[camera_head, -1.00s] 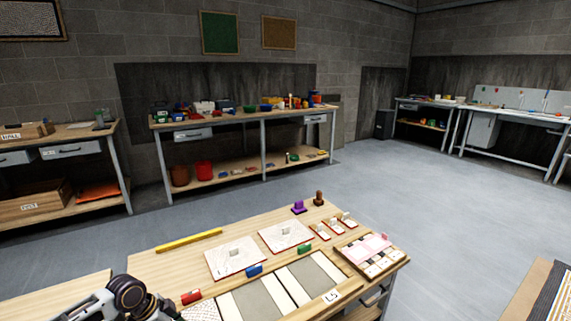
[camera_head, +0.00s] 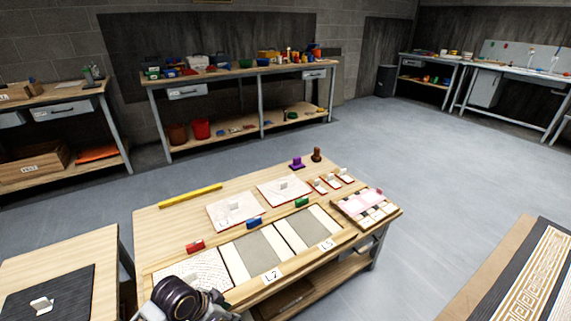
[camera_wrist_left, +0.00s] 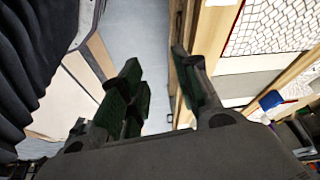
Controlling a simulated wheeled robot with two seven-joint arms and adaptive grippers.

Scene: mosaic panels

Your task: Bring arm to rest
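Part of my left arm (camera_head: 180,298) shows at the bottom edge of the head view, in front of the workbench (camera_head: 150,232); its gripper cannot be made out there. In the left wrist view my left gripper (camera_wrist_left: 162,80) has its two dark fingers apart. Nothing is between them but grey floor and the bench's edge behind. Mosaic-patterned panel (camera_wrist_left: 275,25) shows to the right of the fingers, apart from them. My right arm and gripper are in neither view.
The bench holds white panels (camera_head: 232,212), a red block (camera_head: 195,246), a blue block (camera_head: 255,223), a green block (camera_head: 301,202), a yellow bar (camera_head: 190,196) and a tray (camera_head: 345,212). Another table (camera_head: 60,262) stands at left, a patterned rug (camera_head: 530,275) at right. The grey floor (camera_head: 440,170) behind is clear.

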